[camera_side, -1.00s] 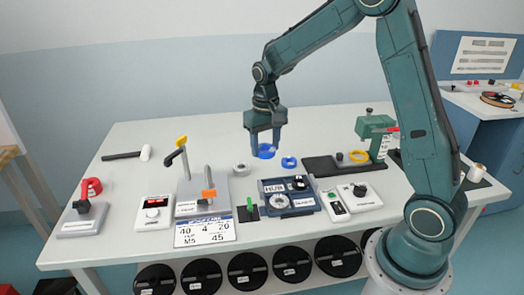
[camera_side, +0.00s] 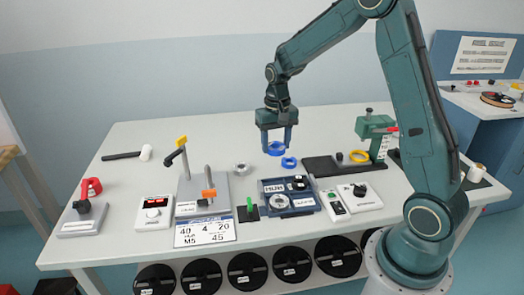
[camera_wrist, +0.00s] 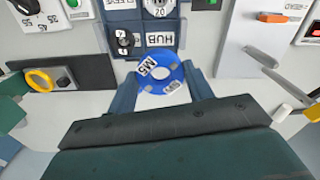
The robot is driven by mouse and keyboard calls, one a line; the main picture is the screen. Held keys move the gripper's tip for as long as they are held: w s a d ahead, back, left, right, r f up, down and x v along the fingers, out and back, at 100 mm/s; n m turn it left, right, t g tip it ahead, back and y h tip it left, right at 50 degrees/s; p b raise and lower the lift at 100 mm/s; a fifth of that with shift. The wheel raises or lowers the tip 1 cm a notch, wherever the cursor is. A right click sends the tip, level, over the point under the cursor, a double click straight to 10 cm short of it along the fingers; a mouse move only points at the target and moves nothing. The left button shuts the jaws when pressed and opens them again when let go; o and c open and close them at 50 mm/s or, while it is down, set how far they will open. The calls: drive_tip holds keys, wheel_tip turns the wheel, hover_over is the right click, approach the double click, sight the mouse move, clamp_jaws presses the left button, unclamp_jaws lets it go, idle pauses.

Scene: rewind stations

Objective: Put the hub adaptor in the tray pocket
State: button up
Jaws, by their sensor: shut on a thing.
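The blue ring-shaped hub adaptor (camera_wrist: 160,78) has white labels, one reading M5, and a pale centre hole. My gripper (camera_side: 276,146) is shut on it, with a finger on each side, and it hangs at the fingertips in the side view (camera_side: 276,151). They appear above the table, behind the tray. The dark blue tray (camera_side: 290,209) lies flat on the table; its HUB label (camera_wrist: 159,39) shows in the wrist view, just beyond the held adaptor. A grey round part and a dark knobbed part sit in other tray sections.
A second blue ring (camera_side: 289,162) lies on the table between gripper and tray. A grey ring (camera_side: 241,169) lies left of it. A grey stand with an orange-tipped lever (camera_side: 208,193) is left; a green press (camera_side: 373,125) and yellow ring (camera_side: 359,156) are right.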

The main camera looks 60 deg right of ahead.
hover_over(274, 189)
wheel_tip(274, 189, down, 10)
drive_tip(key=shift+d+r, duration=0.1)
drive_tip(key=shift+f, duration=2.2)
